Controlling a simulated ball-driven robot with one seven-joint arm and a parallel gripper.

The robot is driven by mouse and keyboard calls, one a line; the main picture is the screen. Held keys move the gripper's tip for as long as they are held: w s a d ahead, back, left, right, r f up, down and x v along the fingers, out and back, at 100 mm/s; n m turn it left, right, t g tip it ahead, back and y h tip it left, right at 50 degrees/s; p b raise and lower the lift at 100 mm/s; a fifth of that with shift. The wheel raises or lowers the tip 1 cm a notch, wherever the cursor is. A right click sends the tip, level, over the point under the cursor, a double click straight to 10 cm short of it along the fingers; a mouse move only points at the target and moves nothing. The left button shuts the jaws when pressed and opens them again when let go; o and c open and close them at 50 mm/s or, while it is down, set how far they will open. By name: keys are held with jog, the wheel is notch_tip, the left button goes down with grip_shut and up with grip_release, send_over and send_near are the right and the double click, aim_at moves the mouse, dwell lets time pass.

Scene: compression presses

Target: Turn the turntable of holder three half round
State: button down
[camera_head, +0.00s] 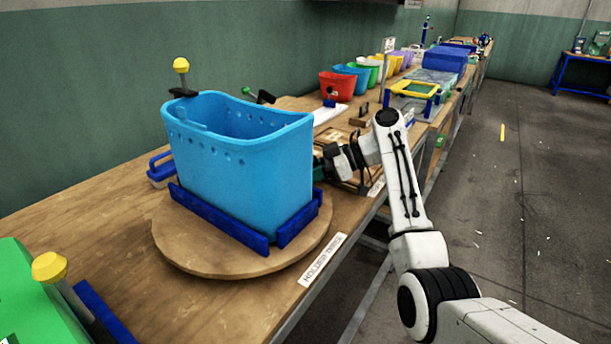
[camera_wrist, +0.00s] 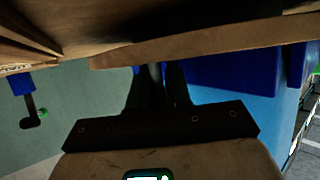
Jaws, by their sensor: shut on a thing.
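The round wooden turntable (camera_head: 215,262) lies on the bench with a blue tub (camera_head: 240,165) on it. Dark blue rails (camera_head: 215,220) stand around the tub's foot. A label (camera_head: 323,260) starting with "HOLDER" is on the bench edge in front; its number is hard to read. My gripper (camera_head: 320,168) is at the turntable's far right rim, beside the tub. In the wrist view my gripper (camera_wrist: 155,75) is shut on a thin grey peg (camera_wrist: 155,70) at the wooden edge (camera_wrist: 215,42). The peg's base is hidden.
A yellow-knobbed clamp (camera_head: 181,72) stands behind the tub. A green holder part (camera_head: 20,290) with another yellow knob is at the near left. Several coloured bins (camera_head: 337,85) and a yellow frame (camera_head: 413,88) stand farther along the bench. The floor (camera_head: 510,220) on the right is clear.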

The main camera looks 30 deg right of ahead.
jog(key=shift+w+a+r, duration=0.2)
jog(key=shift+a+r, duration=0.15)
jog(key=shift+r, duration=0.15)
jog(key=c, duration=1.2)
grip_release()
jog(key=shift+d, duration=0.1)
jog(key=v, duration=0.7)
jog(key=f+v, duration=0.1)
jog(key=v, duration=0.3)
jog(key=shift+s+d, duration=0.15)
jog(key=shift+c, duration=0.2)
